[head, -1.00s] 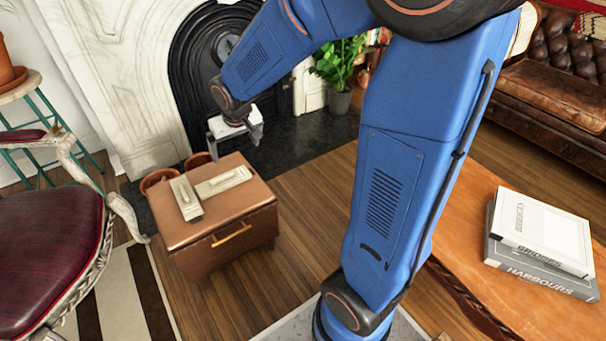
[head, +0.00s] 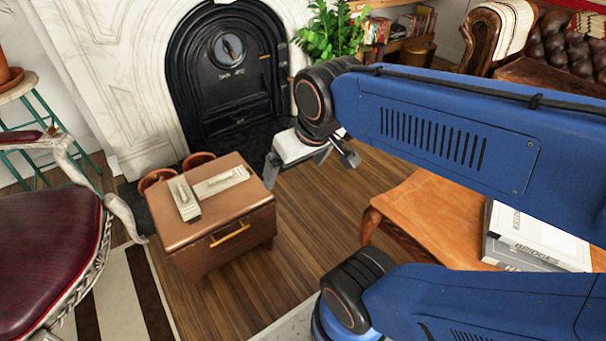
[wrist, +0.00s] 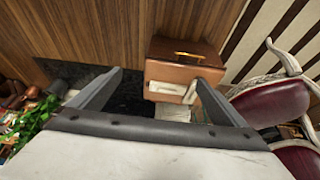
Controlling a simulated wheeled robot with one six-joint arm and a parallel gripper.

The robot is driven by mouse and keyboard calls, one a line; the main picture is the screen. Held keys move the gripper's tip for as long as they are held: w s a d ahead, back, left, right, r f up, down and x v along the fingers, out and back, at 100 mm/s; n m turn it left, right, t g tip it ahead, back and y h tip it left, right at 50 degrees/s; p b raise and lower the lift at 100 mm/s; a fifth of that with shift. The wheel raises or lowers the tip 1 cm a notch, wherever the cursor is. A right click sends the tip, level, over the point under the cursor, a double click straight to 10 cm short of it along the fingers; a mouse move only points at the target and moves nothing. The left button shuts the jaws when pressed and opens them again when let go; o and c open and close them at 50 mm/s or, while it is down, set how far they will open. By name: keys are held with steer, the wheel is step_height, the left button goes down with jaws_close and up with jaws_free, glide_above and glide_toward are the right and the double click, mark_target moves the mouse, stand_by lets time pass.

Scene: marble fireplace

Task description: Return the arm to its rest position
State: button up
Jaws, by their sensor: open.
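My gripper (head: 309,165) is open and empty in the head view. It hangs in the air to the right of the small brown cabinet (head: 232,220), in front of the black fireplace door. My blue arm reaches in from the right and is folded back over the wooden table. In the wrist view my gripper (wrist: 160,92) has its two grey fingers spread wide with nothing between them. The brown cabinet (wrist: 183,68) lies beyond them, apart from the fingers.
Two pale objects (head: 221,181) lie on the cabinet top. A red chair (head: 50,220) stands at the left. A wooden table (head: 425,215) with stacked books (head: 535,238) is at the right. A potted plant (head: 325,35) stands behind. The wooden floor right of the cabinet is clear.

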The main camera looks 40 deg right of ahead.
steer(key=shift+s, duration=1.35)
stand_by(0.3)
